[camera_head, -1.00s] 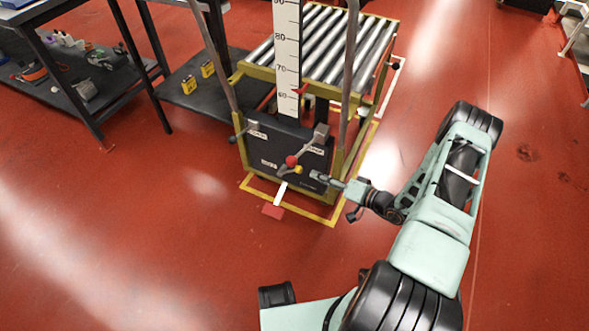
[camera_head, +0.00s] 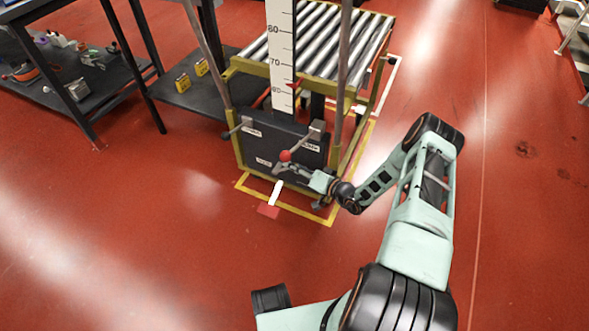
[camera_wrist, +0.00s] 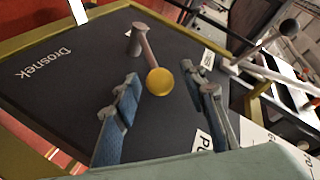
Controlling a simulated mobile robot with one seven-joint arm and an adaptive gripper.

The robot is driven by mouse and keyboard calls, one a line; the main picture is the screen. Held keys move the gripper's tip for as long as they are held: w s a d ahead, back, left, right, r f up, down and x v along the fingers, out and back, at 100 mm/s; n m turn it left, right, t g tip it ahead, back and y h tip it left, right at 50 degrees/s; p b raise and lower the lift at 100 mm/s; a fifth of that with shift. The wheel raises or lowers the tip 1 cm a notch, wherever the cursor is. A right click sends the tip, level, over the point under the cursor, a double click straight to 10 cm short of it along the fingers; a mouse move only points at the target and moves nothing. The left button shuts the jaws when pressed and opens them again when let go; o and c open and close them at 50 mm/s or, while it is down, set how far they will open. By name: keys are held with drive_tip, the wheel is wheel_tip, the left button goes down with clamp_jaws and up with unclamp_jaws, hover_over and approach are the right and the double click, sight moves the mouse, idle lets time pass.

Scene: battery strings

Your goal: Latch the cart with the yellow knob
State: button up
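The cart (camera_head: 232,120) has a yellow frame, a roller top and a dark front panel (camera_head: 252,160) with several small levers. The yellow knob (camera_wrist: 159,82) is the round end of a short grey lever (camera_wrist: 142,46) on the panel. In the head view my gripper hides the yellow knob. My gripper (camera_head: 284,170) is at the lower middle of the panel, just below the red knob (camera_head: 285,155). In the wrist view its two fingers (camera_wrist: 161,79) are open, one on each side of the yellow knob in the picture. I cannot tell whether they touch it.
A white height scale (camera_head: 281,60) stands on the cart between two upright posts. A lever with a dark ball (camera_wrist: 289,27) shows in the wrist view. Dark shelving (camera_head: 80,110) is at the left.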

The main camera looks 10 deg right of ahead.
drive_tip(key=shift+w+a, duration=0.15)
drive_tip(key=shift+w, duration=0.05)
clamp_jaws()
